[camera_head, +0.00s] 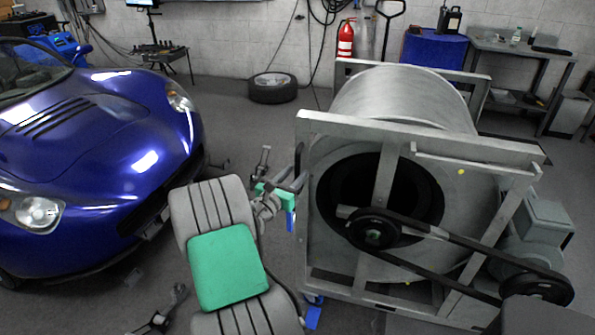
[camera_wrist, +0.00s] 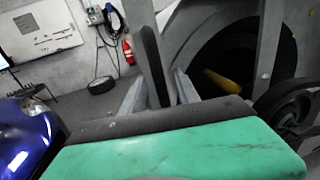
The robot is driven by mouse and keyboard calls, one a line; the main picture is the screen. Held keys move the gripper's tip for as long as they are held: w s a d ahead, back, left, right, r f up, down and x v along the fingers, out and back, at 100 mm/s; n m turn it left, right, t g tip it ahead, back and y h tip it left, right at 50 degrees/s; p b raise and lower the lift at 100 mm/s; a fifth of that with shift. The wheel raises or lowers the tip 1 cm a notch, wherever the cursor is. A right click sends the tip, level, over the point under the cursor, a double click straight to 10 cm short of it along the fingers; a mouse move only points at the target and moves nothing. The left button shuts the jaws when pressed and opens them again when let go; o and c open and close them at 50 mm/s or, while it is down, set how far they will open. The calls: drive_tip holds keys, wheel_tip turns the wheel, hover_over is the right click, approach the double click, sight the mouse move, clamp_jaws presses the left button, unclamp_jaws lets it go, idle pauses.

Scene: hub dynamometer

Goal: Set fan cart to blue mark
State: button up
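The fan cart (camera_head: 400,124) is a big grey drum fan in a metal frame, standing to the right of my arm. Its frame and dark opening also show in the wrist view (camera_wrist: 268,50). My gripper (camera_head: 292,181) is at the cart's left front post; its two grey fingers (camera_wrist: 158,92) look apart, with a dark upright strip and the grey post seen between or behind them. I cannot tell whether they touch the post. A small blue piece (camera_head: 313,314) shows low at the cart's front left corner; I cannot tell whether it is a floor mark or a caster.
A blue car (camera_head: 90,150) stands close on the left. A loose wheel (camera_head: 272,88) and a red fire extinguisher (camera_head: 346,40) are at the back wall.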

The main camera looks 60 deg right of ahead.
drive_tip(key=shift+d, duration=1.2)
clamp_jaws()
idle(0.5)
